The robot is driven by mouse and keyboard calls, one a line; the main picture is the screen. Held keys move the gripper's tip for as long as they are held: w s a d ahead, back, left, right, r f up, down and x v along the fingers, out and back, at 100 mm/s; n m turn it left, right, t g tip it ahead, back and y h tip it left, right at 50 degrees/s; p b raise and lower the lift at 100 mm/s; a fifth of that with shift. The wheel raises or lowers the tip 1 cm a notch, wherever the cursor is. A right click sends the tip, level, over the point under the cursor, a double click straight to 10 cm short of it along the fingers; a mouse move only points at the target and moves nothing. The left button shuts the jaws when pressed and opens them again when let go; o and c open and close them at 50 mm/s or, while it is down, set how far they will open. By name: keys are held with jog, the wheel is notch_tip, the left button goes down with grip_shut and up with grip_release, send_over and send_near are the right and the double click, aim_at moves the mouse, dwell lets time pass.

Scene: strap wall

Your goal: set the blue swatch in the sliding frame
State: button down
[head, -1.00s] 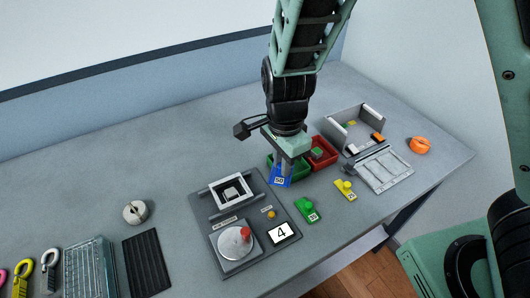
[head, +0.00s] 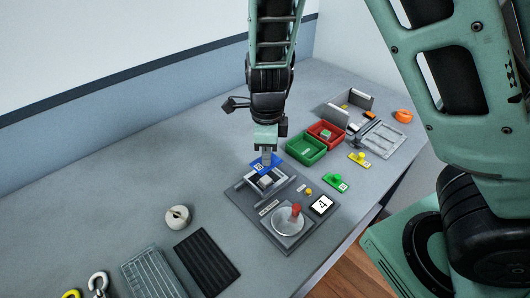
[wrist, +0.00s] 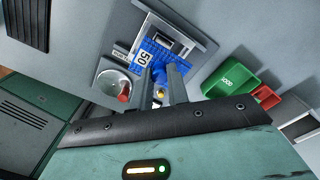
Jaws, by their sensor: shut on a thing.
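My gripper (head: 266,156) is shut on the blue swatch (head: 276,159) and holds it at the back edge of the sliding frame (head: 280,183). In the wrist view the blue swatch (wrist: 157,53), labelled 50, sits between my fingers and partly overlaps the frame (wrist: 187,42). I cannot tell whether it touches the frame. The frame is on a grey station plate (head: 240,198) with a silver dial with a red knob (head: 296,209), a yellow button (head: 308,191) and a display reading 4 (head: 322,205).
A round grey knob (head: 177,217) and a black ribbed mat (head: 206,262) lie to the left.

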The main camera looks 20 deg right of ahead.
jog(key=shift+f+b, duration=1.65)
jog(key=shift+b, duration=0.05)
jog(key=shift+f+b, duration=0.45)
jog(key=shift+f, duration=0.75)
jog(key=shift+f+p, duration=0.15)
jog(key=shift+p, duration=0.4)
jog(key=c, duration=0.9)
grip_release()
notch_tip(320, 180, up, 6)
jog(key=p, duration=0.6)
jog(key=shift+p, duration=0.35)
